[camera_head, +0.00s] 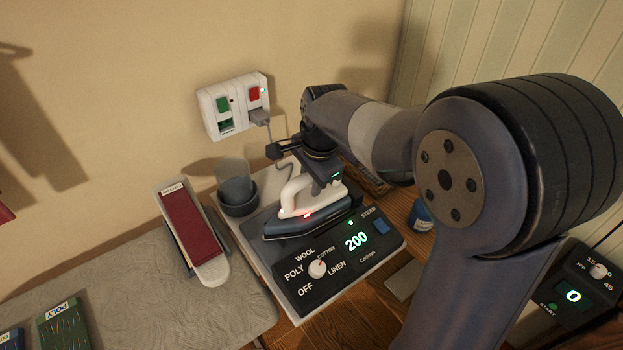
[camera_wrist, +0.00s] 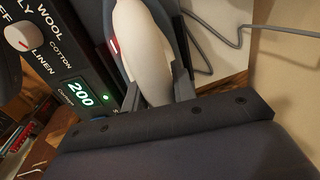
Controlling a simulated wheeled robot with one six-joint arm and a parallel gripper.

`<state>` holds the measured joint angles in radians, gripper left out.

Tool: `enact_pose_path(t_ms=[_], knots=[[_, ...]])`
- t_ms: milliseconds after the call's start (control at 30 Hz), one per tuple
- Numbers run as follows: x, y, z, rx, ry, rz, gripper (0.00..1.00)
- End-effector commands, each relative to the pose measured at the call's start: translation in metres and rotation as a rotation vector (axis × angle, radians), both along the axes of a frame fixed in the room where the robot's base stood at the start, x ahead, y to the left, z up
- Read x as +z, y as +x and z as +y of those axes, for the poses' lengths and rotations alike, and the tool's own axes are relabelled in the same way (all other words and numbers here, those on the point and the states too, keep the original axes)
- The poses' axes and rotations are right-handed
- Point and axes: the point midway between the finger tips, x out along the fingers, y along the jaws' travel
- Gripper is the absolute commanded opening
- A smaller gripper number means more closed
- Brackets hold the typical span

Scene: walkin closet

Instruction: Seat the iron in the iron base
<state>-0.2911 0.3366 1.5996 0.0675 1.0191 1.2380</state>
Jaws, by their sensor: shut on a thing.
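The iron (camera_head: 285,224) has a white handle, a dark body and a small red light. It is at the iron base (camera_head: 287,282), over its dark upper part behind the control panel. I cannot tell whether its sole is fully down. My gripper (camera_head: 320,184) comes from above and behind and is shut on the iron's white handle. In the wrist view the handle (camera_wrist: 143,50) passes between my two fingers (camera_wrist: 157,90). The base's panel has a fabric dial (camera_head: 317,268) and a green display reading 200 (camera_wrist: 80,92). My gripper hides part of the iron's rear.
A grey cup (camera_head: 237,190) stands close left of the iron. A red-covered narrow board (camera_head: 190,225) lies further left on a grey cloth. A wall socket (camera_head: 235,105) has a cord running down behind. A blue container (camera_head: 420,214) and a timer (camera_head: 572,296) are at right.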

Motion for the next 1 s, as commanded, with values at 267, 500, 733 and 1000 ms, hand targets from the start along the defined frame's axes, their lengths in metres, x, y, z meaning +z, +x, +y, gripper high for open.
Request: enact_pose_path(t_ms=[267,500,733,1000], knots=[[0.001,0.001,0.0,0.0,0.001,-0.004,0.29],[0.0,0.0,0.0,0.0,0.001,-0.002,0.49],[-0.003,-0.001,0.0,0.0,-0.001,0.004,0.51],[0.027,-0.004,-0.003,0.0,0.001,-0.004,0.51]])
